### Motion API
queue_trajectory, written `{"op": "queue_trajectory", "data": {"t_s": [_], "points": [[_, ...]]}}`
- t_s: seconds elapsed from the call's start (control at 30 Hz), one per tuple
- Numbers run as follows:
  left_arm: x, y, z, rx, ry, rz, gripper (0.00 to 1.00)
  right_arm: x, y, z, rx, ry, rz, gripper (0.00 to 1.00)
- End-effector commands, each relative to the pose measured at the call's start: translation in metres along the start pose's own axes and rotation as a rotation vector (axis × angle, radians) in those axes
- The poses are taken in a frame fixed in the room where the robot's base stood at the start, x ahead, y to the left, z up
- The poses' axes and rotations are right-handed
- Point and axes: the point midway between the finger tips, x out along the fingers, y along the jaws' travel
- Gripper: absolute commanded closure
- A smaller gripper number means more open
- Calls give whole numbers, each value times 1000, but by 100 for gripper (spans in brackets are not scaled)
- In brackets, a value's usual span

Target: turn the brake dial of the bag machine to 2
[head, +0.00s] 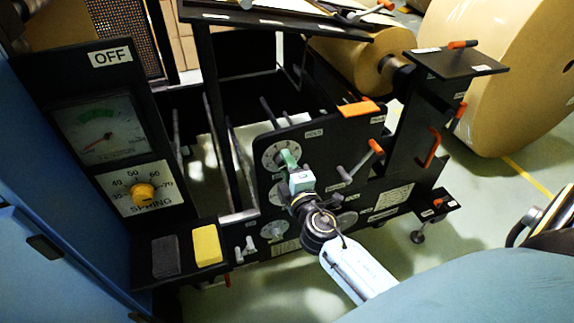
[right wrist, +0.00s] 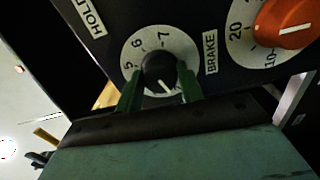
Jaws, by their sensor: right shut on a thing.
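The brake dial (right wrist: 143,50) is a pale round plate with 5, 6 and 7 readable, beside a BRAKE label (right wrist: 211,52). Its black knob (right wrist: 158,69) has a white pointer line aimed down and slightly right in the right wrist view; the number there is hidden or unreadable. In the head view the dial (head: 271,156) sits at the upper left of the bag machine's black panel (head: 335,135). My right gripper (head: 289,158) reaches it from the lower right. Its green fingertips (right wrist: 160,90) stand on either side of the knob, shut on it. My left gripper is not in view.
An orange knob (right wrist: 285,22) on a 10–20 scale sits close to the dial. A HOLD label (right wrist: 91,17) is on the other side. Orange-tipped levers (head: 375,147) stick out of the panel. A yellow spring dial (head: 144,193) is at left, kraft rolls (head: 500,70) behind.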

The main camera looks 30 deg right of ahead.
Motion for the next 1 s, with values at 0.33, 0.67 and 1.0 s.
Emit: {"op": "queue_trajectory", "data": {"t_s": [0.33, 0.67, 1.0], "points": [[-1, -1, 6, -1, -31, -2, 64, 0, 1, 0, -69, 0, 1, 85], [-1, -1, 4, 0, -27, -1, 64, 0, 0, 0, -71, 1, 1, 85], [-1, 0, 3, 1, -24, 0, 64, 0, 0, 0, -70, 0, 1, 40]]}}
